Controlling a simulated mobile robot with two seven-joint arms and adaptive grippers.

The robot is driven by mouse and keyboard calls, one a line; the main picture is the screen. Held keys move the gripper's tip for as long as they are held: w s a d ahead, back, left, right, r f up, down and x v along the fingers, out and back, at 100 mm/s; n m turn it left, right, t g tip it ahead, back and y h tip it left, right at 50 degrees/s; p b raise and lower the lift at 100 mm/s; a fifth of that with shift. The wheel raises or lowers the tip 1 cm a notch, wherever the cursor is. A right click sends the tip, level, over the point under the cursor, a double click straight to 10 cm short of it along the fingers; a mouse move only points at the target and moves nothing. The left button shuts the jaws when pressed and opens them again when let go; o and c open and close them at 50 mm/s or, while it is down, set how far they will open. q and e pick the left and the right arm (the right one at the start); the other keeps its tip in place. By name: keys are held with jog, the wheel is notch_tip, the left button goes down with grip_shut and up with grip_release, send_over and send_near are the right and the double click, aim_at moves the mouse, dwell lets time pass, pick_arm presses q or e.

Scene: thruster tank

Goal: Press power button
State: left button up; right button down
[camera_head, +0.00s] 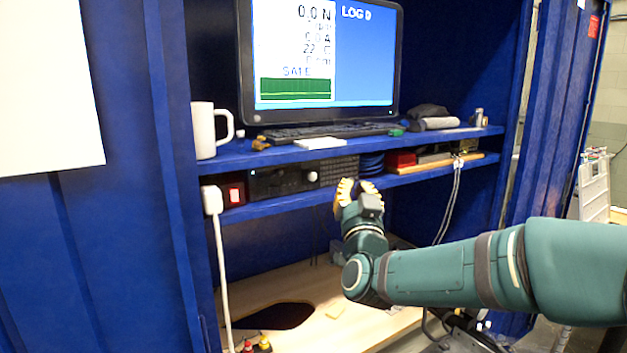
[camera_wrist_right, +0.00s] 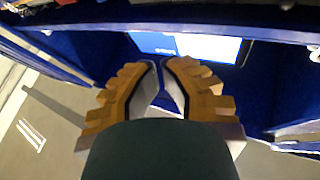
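A red switch (camera_head: 234,194) sits at the left end of the equipment shelf, next to a white plug. To its right is a black unit (camera_head: 280,181) with a round pale knob (camera_head: 311,177). I cannot tell for certain which part is the power button. My right gripper (camera_head: 357,186) is in front of the shelf, right of the black unit and apart from the red switch. In the right wrist view its yellow-brown fingers (camera_wrist_right: 161,64) converge almost together at the tips, with nothing between them. My left gripper is out of view.
A monitor (camera_head: 325,55) stands on the upper shelf with a keyboard and a white mug (camera_head: 209,130). A white cable (camera_head: 222,265) hangs from the plug. Below is a wooden board (camera_head: 345,325) with a dark opening. Blue cabinet walls border both sides.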

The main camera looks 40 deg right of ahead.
aim_at(312, 176)
jog(key=shift+w+r, duration=0.1)
dwell(0.3)
jog(key=shift+w+d+p, duration=0.15)
jog(key=shift+w+p, duration=0.05)
jog(key=shift+w, duration=1.2)
jog(key=shift+w+d+p, duration=0.15)
jog(key=shift+w+d, duration=0.05)
jog(key=shift+w, duration=1.25)
jog(key=shift+w+d+p, duration=0.15)
jog(key=shift+w+p, duration=0.05)
jog(key=shift+w, duration=1.2)
jog(key=shift+w, duration=0.15)
jog(key=shift+w+b, duration=0.3)
jog(key=shift+b, duration=0.05)
jog(key=shift+w+d, duration=0.1)
jog(key=shift+w, duration=0.25)
jog(key=shift+s+b, duration=0.15)
jog(key=shift+b, duration=0.15)
jog(key=shift+s+b, duration=0.35)
jog(key=shift+s, duration=0.3)
